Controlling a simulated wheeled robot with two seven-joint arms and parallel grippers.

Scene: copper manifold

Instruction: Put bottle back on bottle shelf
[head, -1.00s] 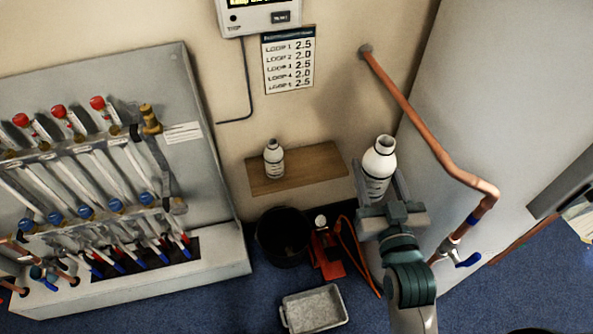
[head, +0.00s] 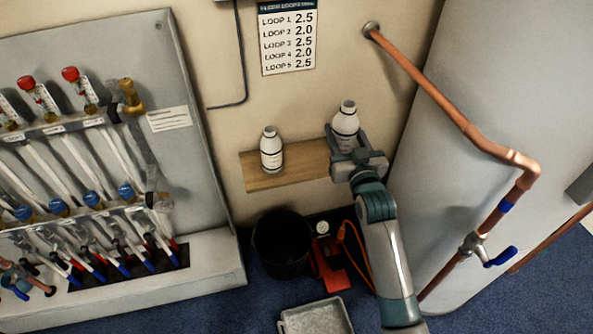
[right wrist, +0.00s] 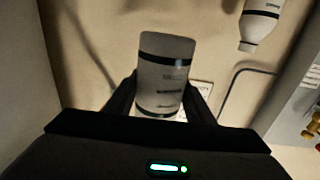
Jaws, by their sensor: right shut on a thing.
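A white bottle with a dark band and black print (head: 345,120) is held upright by my right gripper (head: 352,152), at the right end of the wooden shelf. It also shows between the fingers in the right wrist view (right wrist: 166,75). My right gripper is shut on it. The gripper hides the bottle's base in the head view, so I cannot tell whether it touches the shelf. The wooden bottle shelf (head: 262,182) is on the wall. A second white bottle (head: 271,150) stands upright on its left part, apart from the held one, and shows in the right wrist view (right wrist: 260,25). My left gripper is not in view.
A copper pipe (head: 430,98) with a blue-handled valve (head: 487,252) runs right of my arm. The manifold panel (head: 185,120) fills the left. Below the shelf are a black bucket (head: 282,245), a red pump (head: 332,275) and a grey tray (head: 318,320).

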